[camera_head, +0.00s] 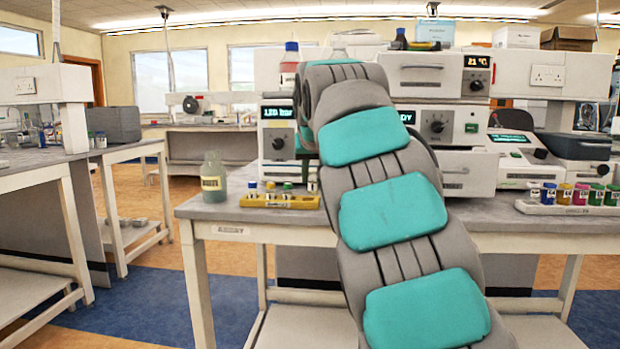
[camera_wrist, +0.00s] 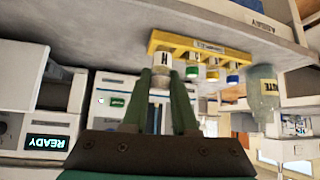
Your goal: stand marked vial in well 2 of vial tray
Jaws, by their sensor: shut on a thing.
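The yellow vial tray (camera_head: 280,202) sits near the front left of the bench, and it shows upside down in the wrist view (camera_wrist: 207,46). My gripper (camera_wrist: 162,76) is shut on a white-labelled vial (camera_wrist: 164,66) with a dark letter on it. This vial is at the tray's left end in the wrist view, beside a green-capped vial (camera_wrist: 194,70). I cannot tell whether its base is inside a well or just in front of or above it. A brown-capped vial (camera_head: 270,187) and a blue-capped vial (camera_head: 252,187) also stand in the tray. My arm hides my gripper in the head view.
A labelled bottle (camera_head: 213,178) stands close left of the tray. White instruments (camera_head: 460,150) with displays stand behind it. A white rack (camera_head: 570,208) with several coloured vials is far right. The bench's front edge is close to the tray.

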